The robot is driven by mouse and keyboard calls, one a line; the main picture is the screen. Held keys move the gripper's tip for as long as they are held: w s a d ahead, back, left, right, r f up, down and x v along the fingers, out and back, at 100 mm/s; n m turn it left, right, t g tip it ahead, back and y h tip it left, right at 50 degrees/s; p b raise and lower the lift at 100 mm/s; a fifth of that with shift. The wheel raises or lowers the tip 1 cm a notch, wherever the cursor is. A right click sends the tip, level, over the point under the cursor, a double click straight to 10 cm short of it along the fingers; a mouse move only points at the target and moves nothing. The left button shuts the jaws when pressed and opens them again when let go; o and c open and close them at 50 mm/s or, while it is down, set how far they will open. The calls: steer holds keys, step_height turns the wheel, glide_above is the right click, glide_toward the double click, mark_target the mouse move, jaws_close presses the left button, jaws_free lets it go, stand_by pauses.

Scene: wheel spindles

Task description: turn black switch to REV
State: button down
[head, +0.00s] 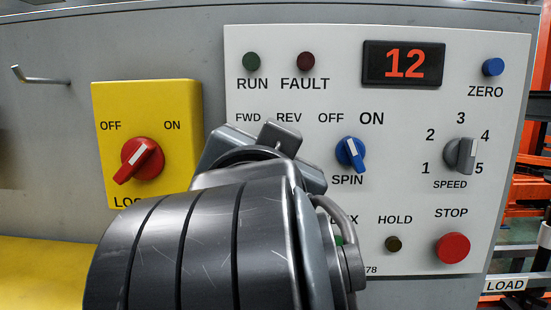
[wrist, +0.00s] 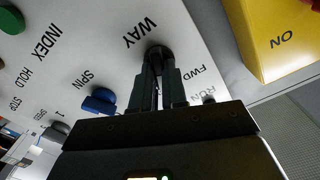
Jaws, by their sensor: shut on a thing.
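The FWD label is readable beside the fingers, and REV is hidden there. In the head view both FWD and REV show on the white panel (head: 300,70), above my arm, which hides the black switch.
The blue SPIN switch (head: 350,153) is close on the right, with the grey SPEED knob (head: 461,155) beyond. The yellow box (head: 181,97) with a red switch (head: 142,159) stands out at left. A red STOP button (head: 453,248) is at lower right. A hook (head: 40,78) sticks out upper left.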

stand_by(0.3)
steer(key=c, duration=1.2)
jaws_free()
steer(key=shift+o, duration=0.2)
